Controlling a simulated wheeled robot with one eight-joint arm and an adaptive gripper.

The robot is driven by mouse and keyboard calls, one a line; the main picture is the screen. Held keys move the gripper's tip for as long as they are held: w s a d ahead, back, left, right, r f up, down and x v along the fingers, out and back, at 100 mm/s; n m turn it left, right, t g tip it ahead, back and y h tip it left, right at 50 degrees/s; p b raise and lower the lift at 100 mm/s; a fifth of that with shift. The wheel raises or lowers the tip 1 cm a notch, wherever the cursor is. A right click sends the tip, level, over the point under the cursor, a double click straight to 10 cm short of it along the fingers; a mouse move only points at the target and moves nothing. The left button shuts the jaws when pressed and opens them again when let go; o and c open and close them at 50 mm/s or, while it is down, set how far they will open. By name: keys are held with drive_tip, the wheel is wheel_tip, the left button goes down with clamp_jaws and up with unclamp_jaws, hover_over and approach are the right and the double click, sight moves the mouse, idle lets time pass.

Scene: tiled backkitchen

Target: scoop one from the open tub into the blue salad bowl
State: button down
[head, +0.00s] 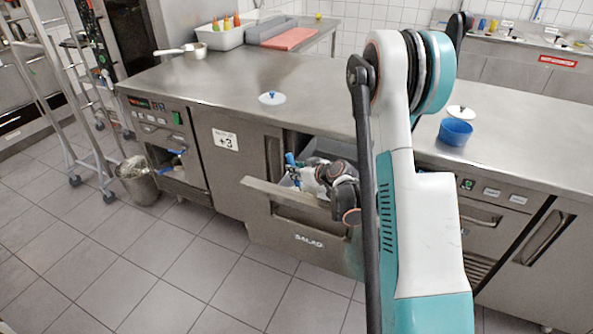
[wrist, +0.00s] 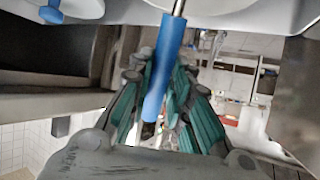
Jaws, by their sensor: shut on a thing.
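The blue salad bowl (head: 455,132) stands on the right part of the steel counter. My gripper (head: 308,176) is down at the pulled-out drawer marked SALAD (head: 309,241). In the wrist view my gripper (wrist: 158,92) is shut on the blue handle (wrist: 162,72) of a utensil. Its metal shaft runs to the picture's top edge, and its working end is out of view. White rounded tub parts (wrist: 225,14) show at the top there. One at the left is a white lid with a blue knob (wrist: 51,13). The tubs' contents are hidden.
White lids lie on the counter (head: 225,80), one with a blue knob (head: 272,97) and one (head: 461,112) behind the bowl. A saucepan (head: 195,50), a bottle bin and a red board (head: 290,39) are at the back. A rack and a bucket (head: 138,182) stand left.

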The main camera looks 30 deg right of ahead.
drive_tip(key=shift+f, duration=0.95)
idle(1.3)
wheel_tip(320, 180, up, 13)
drive_tip(key=p, duration=0.6)
drive_tip(key=shift+f+p, duration=0.2)
drive_tip(key=shift+p, duration=0.2)
idle(0.5)
